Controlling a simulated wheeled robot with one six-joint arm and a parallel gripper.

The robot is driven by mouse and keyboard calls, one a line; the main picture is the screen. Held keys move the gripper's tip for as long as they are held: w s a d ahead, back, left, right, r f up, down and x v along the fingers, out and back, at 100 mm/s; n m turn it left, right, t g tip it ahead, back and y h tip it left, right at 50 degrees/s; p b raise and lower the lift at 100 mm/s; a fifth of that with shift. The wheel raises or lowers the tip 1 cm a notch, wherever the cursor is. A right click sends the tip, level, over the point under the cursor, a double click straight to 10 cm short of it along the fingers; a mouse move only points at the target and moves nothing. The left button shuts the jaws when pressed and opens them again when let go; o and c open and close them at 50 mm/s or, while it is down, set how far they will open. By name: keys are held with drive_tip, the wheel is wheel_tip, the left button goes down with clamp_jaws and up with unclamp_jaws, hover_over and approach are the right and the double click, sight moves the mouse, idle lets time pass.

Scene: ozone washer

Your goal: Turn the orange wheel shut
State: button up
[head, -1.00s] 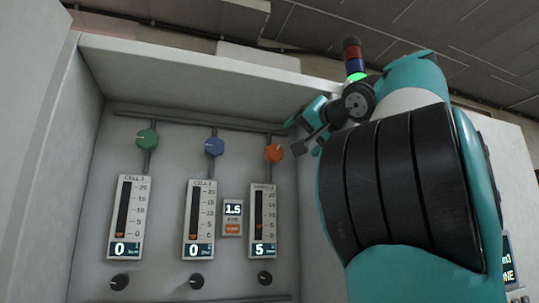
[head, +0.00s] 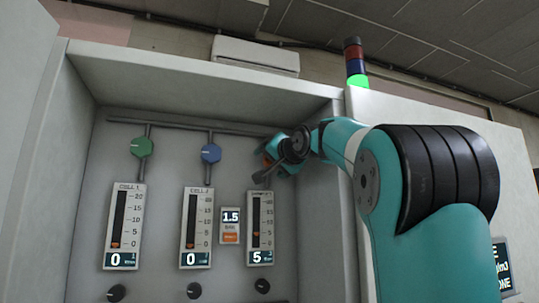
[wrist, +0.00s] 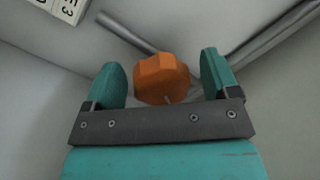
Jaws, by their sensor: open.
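The orange wheel (wrist: 162,78) is a small faceted knob on a grey pipe. In the wrist view it sits between the two teal fingers of my gripper (wrist: 162,82), with a gap on each side. A thin pale mark shows at its lower edge. In the head view my gripper (head: 275,165) is at the right-hand pipe, and only a sliver of the orange wheel (head: 267,160) shows behind it. My gripper is open and holds nothing. The gauge below the wheel (head: 260,228) reads 5.
A green wheel (head: 141,147) and a blue wheel (head: 211,153) sit on pipes to the left, above gauges reading 0. A small 1.5 display (head: 231,217) sits between gauges. Black knobs line the bottom. The cabinet's right wall (head: 325,225) is close to my arm.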

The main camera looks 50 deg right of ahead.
drive_tip(key=shift+w+d, duration=0.25)
drive_tip(key=shift+w, duration=0.45)
drive_tip(key=c, duration=0.9)
